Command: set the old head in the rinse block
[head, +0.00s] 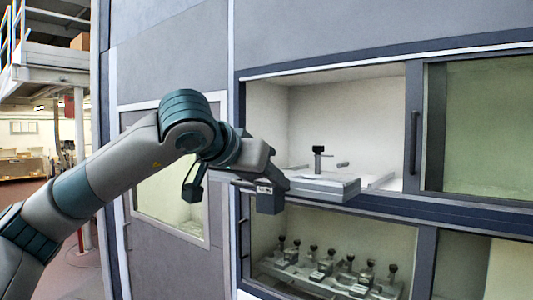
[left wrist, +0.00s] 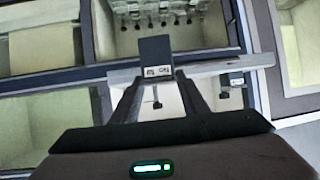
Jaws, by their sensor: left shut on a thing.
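My left gripper (head: 272,178) reaches in from the left, up to the upper opening of the cabinet. It is shut on a dark block with a small white label, which I take for the old head (head: 268,200). In the left wrist view the old head (left wrist: 156,52) sits at the tips of the gripper's two dark fingers (left wrist: 158,82). Right of it a pale grey block (head: 325,188), perhaps the rinse block, juts from the opening. A dark-capped post (head: 318,157) rises there. I cannot tell whether the old head touches the pale block. My right gripper is out of view.
The lower opening holds a rack (head: 330,283) with several dark-capped heads. A framed glass door (head: 480,125) with a dark handle (head: 413,143) stands to the right of the upper opening. A dark ledge (head: 440,208) runs between the openings. Another window (head: 170,205) lies behind my arm.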

